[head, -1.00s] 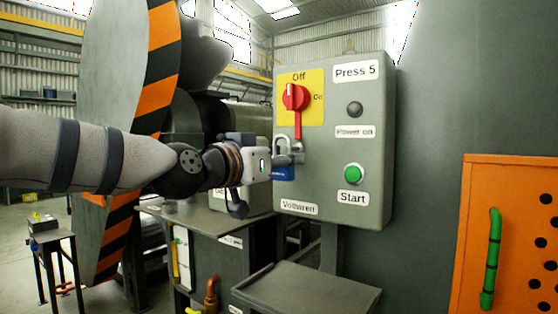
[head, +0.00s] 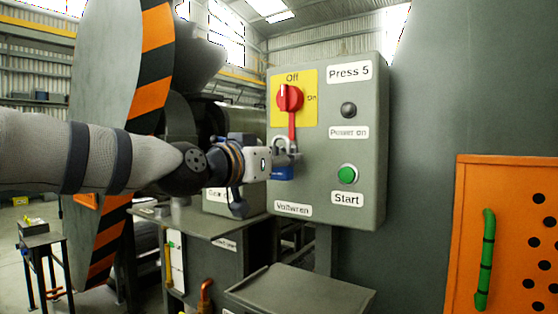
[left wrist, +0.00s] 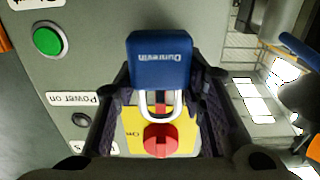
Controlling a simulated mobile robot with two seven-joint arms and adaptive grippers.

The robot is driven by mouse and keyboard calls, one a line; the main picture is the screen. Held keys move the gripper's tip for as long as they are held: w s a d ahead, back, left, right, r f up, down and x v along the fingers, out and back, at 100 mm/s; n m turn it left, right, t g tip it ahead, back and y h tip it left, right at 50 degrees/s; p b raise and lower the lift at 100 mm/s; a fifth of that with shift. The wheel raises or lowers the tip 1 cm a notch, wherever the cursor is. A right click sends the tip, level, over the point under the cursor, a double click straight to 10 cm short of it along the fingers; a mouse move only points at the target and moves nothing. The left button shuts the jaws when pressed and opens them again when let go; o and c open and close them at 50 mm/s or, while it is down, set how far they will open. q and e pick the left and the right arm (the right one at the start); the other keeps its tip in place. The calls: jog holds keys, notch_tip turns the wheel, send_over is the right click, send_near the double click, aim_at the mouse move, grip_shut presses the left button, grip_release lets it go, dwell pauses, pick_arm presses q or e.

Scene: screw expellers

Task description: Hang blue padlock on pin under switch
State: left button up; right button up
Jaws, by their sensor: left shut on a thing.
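The blue padlock (left wrist: 160,60) is held between the fingers of my left gripper (head: 284,158). In the left wrist view its blue body is nearest the top and its silver shackle (left wrist: 160,105) points toward the red switch. In the head view the blue padlock body (head: 283,173) hangs below the fingers, close to the control box face. The red rotary switch (head: 290,97) sits on a yellow plate (head: 309,110) with a red bar running down from it. The pin under the switch is hidden by the gripper and padlock; I cannot tell whether the shackle is around it. My right gripper is not in view.
The grey control box (head: 362,119) carries a green Start button (head: 347,174) and a dark Power on lamp (head: 348,110). A grey sloped surface (head: 300,290) stands below it. An orange perforated panel (head: 510,180) with a green handle (head: 486,260) is at right.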

pick_arm(q)
jog(key=shift+b+x, duration=0.3)
jog(key=shift+x, duration=0.55)
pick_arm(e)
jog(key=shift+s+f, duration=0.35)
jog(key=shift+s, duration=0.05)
pick_arm(q)
jog(key=shift+r, duration=0.15)
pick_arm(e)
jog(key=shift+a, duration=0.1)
pick_arm(q)
jog(key=shift+r, duration=0.2)
jog(key=shift+f, duration=0.2)
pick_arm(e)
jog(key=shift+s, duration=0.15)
